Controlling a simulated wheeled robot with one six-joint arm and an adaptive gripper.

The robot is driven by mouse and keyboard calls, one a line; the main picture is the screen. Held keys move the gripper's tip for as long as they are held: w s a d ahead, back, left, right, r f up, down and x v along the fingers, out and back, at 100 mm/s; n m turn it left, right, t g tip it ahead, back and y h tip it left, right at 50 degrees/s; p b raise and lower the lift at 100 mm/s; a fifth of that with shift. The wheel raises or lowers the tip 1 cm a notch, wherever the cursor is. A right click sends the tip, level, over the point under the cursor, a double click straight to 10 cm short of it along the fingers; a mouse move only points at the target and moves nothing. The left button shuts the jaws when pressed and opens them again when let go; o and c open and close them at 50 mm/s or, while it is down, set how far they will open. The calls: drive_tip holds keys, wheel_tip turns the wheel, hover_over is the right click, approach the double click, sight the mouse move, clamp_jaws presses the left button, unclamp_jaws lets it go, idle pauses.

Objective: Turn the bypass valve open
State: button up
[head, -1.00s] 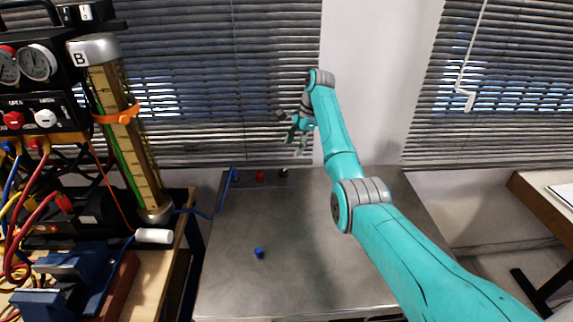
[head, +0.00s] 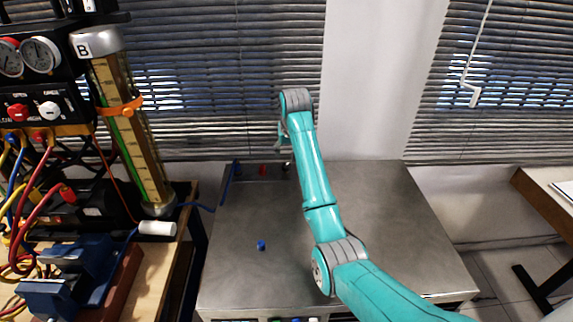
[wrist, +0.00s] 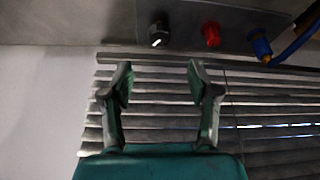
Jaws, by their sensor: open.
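At the back of the metal table stand a blue fitting with a blue hose (wrist: 261,46), a red knob (wrist: 211,35) and a black knob with a white mark (wrist: 158,35). In the head view the red knob (head: 263,170) and the black knob (head: 285,167) are small. No readable label shows which is the bypass valve. My gripper (wrist: 160,80) is open and empty, its fingers apart from all three. In the head view it is mostly hidden behind my wrist, above the back edge near the black knob.
The metal table (head: 390,220) is mostly clear, with a small blue piece (head: 261,245) on it. A gauge rig with a glass column (head: 135,130), hoses and a blue vise (head: 65,275) stands at left. Window blinds (head: 220,70) hang behind the table.

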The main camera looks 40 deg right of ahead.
sight(286, 165)
drive_tip(key=x, duration=0.9)
drive_tip(key=shift+f, duration=0.1)
clamp_jaws()
